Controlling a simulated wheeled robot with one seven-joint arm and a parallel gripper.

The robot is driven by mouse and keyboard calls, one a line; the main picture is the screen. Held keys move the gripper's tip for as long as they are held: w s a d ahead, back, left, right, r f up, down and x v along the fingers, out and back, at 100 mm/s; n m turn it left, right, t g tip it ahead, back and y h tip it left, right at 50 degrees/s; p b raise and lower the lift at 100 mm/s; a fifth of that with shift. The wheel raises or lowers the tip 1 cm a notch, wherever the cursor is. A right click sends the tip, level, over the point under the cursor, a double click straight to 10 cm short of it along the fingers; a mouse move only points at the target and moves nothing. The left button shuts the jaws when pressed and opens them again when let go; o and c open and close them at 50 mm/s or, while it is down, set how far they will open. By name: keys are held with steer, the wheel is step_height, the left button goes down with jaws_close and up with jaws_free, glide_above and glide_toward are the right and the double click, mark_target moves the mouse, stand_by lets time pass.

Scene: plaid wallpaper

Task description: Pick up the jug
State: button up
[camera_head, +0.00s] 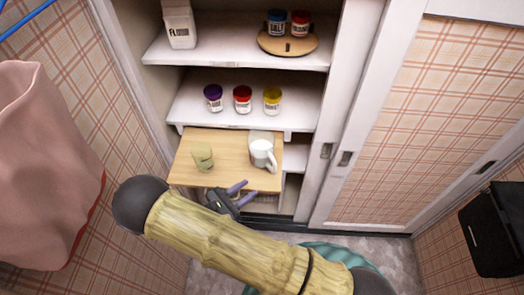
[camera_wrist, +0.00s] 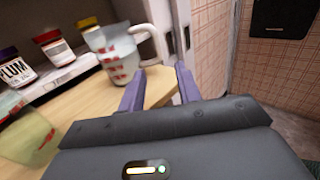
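The jug (camera_head: 259,150) is clear with a white handle and stands upright near the right edge of the wooden board (camera_head: 228,146). In the wrist view the jug (camera_wrist: 117,60) shows red measuring marks, with its handle on the right side. My gripper (camera_head: 243,193) is at the board's front edge, short of the jug. In the wrist view its two purple fingers (camera_wrist: 160,80) are spread apart with nothing between them. The jug stands beyond the left finger, with its handle ahead of the gap. I see no contact.
A pale green cup (camera_head: 203,157) stands on the board's left side, and it also shows in the wrist view (camera_wrist: 24,132). Several jars, including a red-labelled one (camera_head: 242,98), stand on the shelf above. A sliding door (camera_head: 385,130) is at the right.

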mark_target(273, 170)
steer(key=p+x, duration=0.1)
steer(key=x, duration=0.5)
steer(key=shift+d+r, duration=0.1)
steer(key=shift+d, duration=0.05)
steer(key=shift+w+d, duration=0.3)
steer(key=shift+w, duration=0.1)
steer(key=shift+p, duration=0.3)
steer(key=p+x, duration=0.2)
steer(key=x, duration=0.2)
steer(key=shift+w+d, duration=0.2)
steer(key=shift+w, duration=0.15)
steer(key=shift+w+d, duration=0.15)
jaws_close()
